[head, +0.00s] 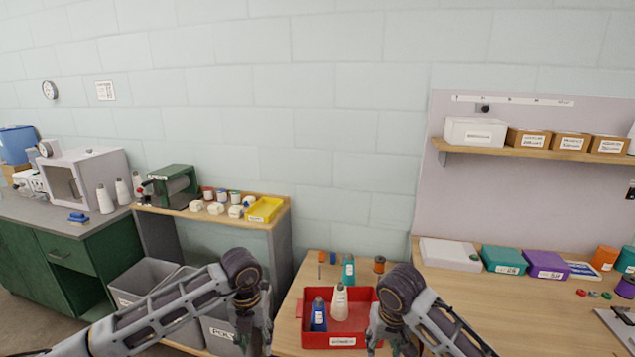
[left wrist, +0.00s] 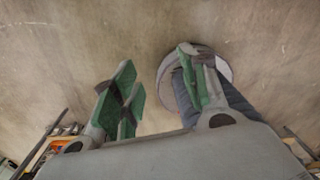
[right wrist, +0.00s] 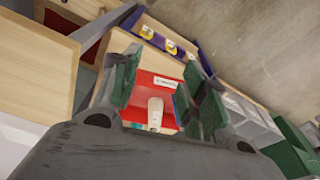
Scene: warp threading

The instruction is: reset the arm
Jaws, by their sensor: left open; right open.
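My left gripper (head: 256,325) hangs low in the head view, left of the red bin (head: 312,341). In the left wrist view its green-padded fingers (left wrist: 157,85) are apart, with only bare floor and part of my own base beyond. My right gripper (head: 388,338) is at the red bin's right side in the head view. In the right wrist view its fingers (right wrist: 163,88) are apart, with the red bin and a white cone (right wrist: 155,112) seen beyond the gap. That white cone (head: 340,302) and a blue cone (head: 318,315) stand in the bin.
A teal cone (head: 348,270) and an orange spool (head: 379,264) stand behind the bin. Grey bins (head: 143,287) are at left, beneath a shelf with a yellow tray (head: 265,209). A wooden table (head: 480,290) with boxes extends right. The floor under my left gripper is clear.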

